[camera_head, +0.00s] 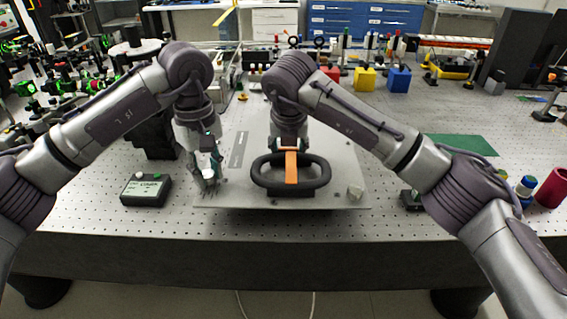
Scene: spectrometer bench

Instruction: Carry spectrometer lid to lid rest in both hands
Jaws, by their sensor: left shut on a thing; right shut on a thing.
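A broad flat grey plate (325,155), which looks like the spectrometer lid, lies level above the bench in the middle of the view. A black oval ring (322,180) sits on it, crossed by an orange strip (291,172). My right gripper (290,150) points down at the far side of the ring and is shut on the orange strip. My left gripper (209,180) is shut at the plate's left front corner, on a small part mostly hidden by its fingers. I cannot make out the lid rest.
A green mat (462,145) and a red cylinder (551,188) are to the right. Yellow (364,79) and blue (399,79) blocks stand behind. Dense optics fill the back left.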

